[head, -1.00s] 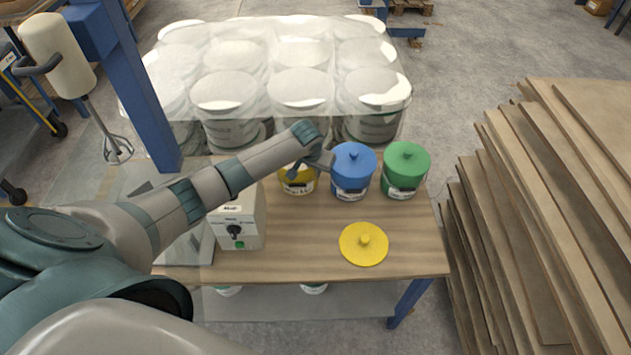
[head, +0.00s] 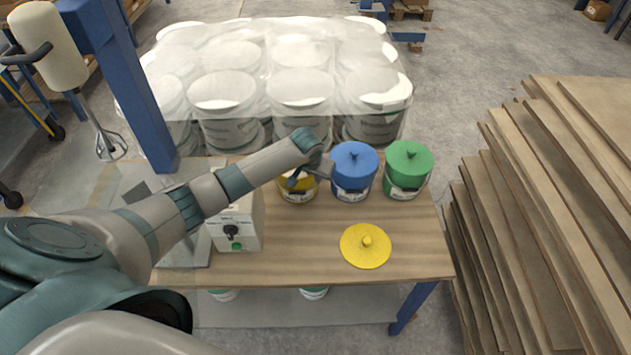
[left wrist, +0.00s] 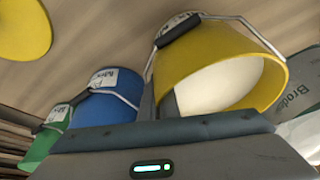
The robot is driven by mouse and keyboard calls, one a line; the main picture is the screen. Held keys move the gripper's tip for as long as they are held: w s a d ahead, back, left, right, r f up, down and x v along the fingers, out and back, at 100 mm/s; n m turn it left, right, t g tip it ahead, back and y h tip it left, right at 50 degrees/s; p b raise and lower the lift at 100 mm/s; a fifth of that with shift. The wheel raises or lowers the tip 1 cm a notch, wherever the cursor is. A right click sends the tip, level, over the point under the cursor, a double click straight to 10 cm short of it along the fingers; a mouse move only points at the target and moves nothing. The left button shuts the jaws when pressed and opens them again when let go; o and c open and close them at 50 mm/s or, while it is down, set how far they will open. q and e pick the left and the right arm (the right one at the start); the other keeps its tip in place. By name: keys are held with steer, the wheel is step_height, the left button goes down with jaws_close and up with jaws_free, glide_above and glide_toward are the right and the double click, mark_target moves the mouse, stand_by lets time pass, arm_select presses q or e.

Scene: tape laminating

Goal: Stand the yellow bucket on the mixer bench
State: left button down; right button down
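The yellow bucket (head: 298,193) stands upright at the back of the wooden table (head: 300,250), left of the blue bucket (head: 352,178). In the left wrist view the yellow bucket (left wrist: 268,72) has no lid, pale contents and a wire handle with a dark grip. My left gripper (head: 309,176) is over it, its fingers apart and partly covering it in the head view. Whether a finger touches the bucket or its handle is unclear. A mixer (head: 50,45) with a whisk hangs beside a blue post at the left. My right gripper is out of view.
A green bucket (head: 407,174) stands right of the blue one. A yellow lid (head: 366,246) lies at the front right of the table. A control box (head: 236,228) stands at left. Wrapped pails (head: 226,90) are behind; stacked boards (head: 540,220) are at right.

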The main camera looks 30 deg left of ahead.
arm_select(q)
steer(key=shift+r, duration=0.15)
steer(key=c, duration=2)
jaws_free()
steer(key=shift+f, duration=0.2)
steer(key=shift+r, duration=0.1)
steer(key=shift+r, duration=0.15)
steer(key=shift+p+v, duration=5.05)
steer(key=shift+v, duration=0.85)
